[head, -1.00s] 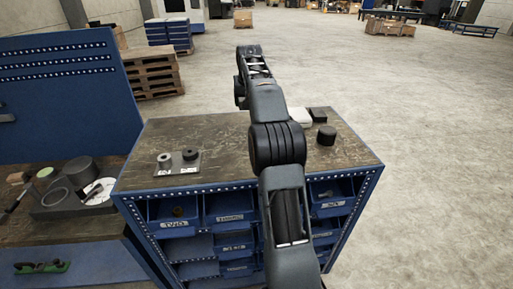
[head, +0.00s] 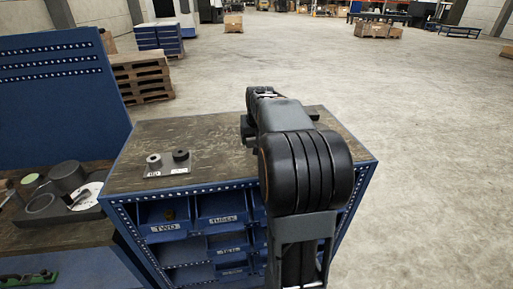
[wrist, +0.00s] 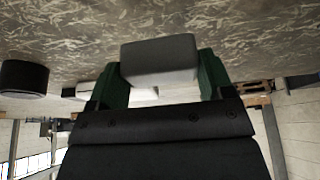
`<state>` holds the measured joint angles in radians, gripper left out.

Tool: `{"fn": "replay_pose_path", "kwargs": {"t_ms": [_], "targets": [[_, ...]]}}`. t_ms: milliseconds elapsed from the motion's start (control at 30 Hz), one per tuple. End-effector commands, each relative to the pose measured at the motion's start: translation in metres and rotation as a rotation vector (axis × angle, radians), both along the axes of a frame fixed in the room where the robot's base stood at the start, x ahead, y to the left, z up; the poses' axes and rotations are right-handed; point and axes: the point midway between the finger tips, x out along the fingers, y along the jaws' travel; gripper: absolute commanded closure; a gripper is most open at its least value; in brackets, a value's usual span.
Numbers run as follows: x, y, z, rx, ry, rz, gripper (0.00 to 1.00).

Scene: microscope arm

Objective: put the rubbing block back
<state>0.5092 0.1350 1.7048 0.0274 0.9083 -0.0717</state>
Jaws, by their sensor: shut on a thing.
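My gripper (wrist: 160,72) shows in the wrist view with green fingers on either side of a plain grey block (wrist: 158,57), the likely rubbing block. It is shut on this block. The block appears close to the worn bench top (wrist: 200,20); I cannot tell whether it touches. In the head view my arm hides the block and most of the gripper, over the right part of the bench top (head: 215,140).
A small plate (head: 167,173) holds a grey ring (head: 154,160) and a black knob (head: 181,155). Labelled blue bins (head: 222,208) sit below. The back-left bench top is clear.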

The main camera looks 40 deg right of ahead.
Motion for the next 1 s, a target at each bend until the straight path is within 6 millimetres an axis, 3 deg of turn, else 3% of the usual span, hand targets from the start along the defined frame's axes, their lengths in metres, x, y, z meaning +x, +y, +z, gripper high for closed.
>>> {"fn": "replay_pose_path", "kwargs": {"t_ms": [367,800,833,1000], "targets": [[-0.006,0.001,-0.035,0.001,0.002,-0.001,0.48],[-0.006,0.001,-0.042,0.0,0.0,-0.001,0.48],[-0.006,0.001,-0.041,0.001,0.001,-0.001,0.24],[-0.006,0.001,-0.041,0.001,0.001,-0.001,0.08]]}}
